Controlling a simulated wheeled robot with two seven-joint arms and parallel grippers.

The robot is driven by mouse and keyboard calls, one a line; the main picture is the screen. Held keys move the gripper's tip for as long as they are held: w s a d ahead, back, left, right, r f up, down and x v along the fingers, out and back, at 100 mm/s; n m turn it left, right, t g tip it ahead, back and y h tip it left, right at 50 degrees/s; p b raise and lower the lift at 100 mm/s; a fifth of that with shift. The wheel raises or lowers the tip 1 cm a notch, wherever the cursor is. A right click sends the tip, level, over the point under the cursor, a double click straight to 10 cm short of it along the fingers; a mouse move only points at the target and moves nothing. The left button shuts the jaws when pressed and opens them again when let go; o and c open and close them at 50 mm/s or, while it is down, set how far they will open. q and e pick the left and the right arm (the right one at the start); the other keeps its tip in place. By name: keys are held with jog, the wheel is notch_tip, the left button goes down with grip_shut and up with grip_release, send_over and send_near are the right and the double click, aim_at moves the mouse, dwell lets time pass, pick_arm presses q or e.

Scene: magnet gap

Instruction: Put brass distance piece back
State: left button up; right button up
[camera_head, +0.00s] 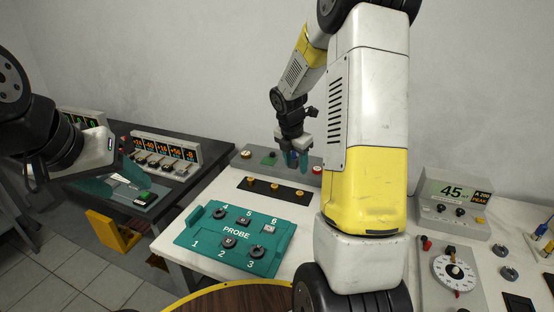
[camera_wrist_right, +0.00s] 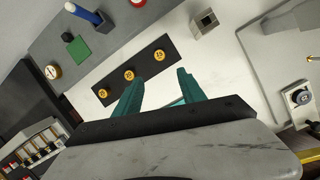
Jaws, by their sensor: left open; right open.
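Three round brass pieces sit in a row on a black strip (camera_head: 267,191): a left one (camera_head: 251,181), a middle one (camera_head: 274,187) and a right one (camera_head: 299,193). In the right wrist view the strip (camera_wrist_right: 144,67) lies beyond the fingers, and its brass pieces (camera_wrist_right: 129,75) carry dark numbers. I cannot tell which piece the task means. My right gripper (camera_head: 296,160) is open and empty above the bench behind the strip; its teal fingers (camera_wrist_right: 157,92) stand apart. My left gripper (camera_head: 118,180) is open at the far left, away from the brass pieces.
A teal PROBE tray (camera_head: 190,238) with numbered dark parts lies in front of the strip. A dial unit (camera_head: 450,264) and a meter reading 45 (camera_head: 452,192) stand right. A small grey metal block (camera_wrist_right: 205,20) and a blue rod (camera_wrist_right: 85,14) show in the wrist view.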

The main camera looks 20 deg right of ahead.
jog(key=s+a+r+m+t+y, duration=0.2)
jog(key=s+a+r+m, duration=0.4)
jog(key=s+r+m, duration=0.3)
jog(key=s+a+r+m+t+y, duration=0.1)
jog(key=s+a+r+m, duration=0.5)
jog(key=s+m, duration=0.9)
notch_tip(320, 180, up, 4)
jog(key=shift+s+a+f+t+y, duration=0.15)
jog(key=shift+s+t+y, duration=0.25)
jog(key=shift+s+y, duration=0.4)
